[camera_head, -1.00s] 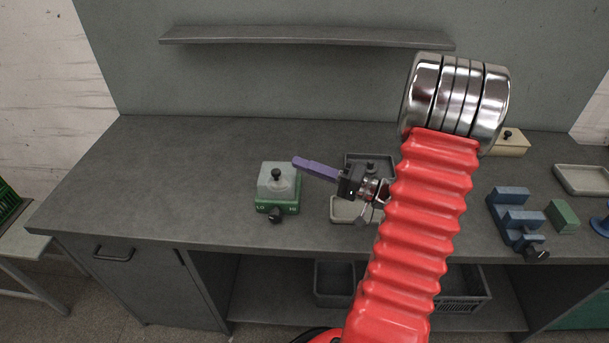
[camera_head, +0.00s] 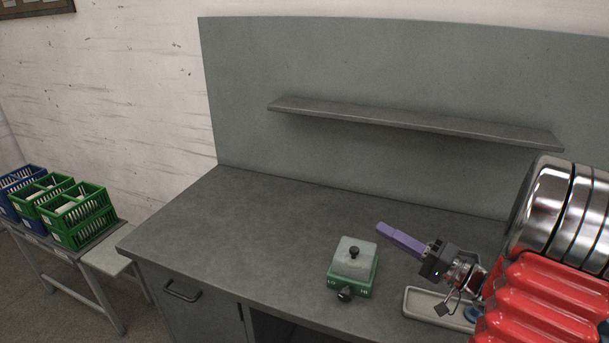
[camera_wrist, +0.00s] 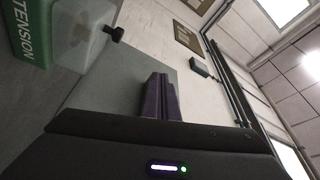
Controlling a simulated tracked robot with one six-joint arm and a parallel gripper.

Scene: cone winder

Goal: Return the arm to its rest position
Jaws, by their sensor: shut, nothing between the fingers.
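My arm, with a red ribbed sleeve and shiny metal rings, fills the right of the head view. My gripper (camera_head: 380,228) has purple fingers that are shut together with nothing between them. It reaches left over the grey bench (camera_head: 215,215), just right of and behind a green box with a clear top and black knobs (camera_head: 352,268). The wrist view shows the purple fingers (camera_wrist: 160,97) side by side. The green box (camera_wrist: 30,35), marked "TENSION", is at its upper left. Part of the bench on the right is hidden behind my arm.
A pale tray (camera_head: 412,303) lies under my wrist. A narrow shelf (camera_head: 410,123) runs along the back panel. Green crates (camera_head: 75,215) and a blue crate (camera_head: 12,190) stand on a side table at the left. The bench's left part is clear.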

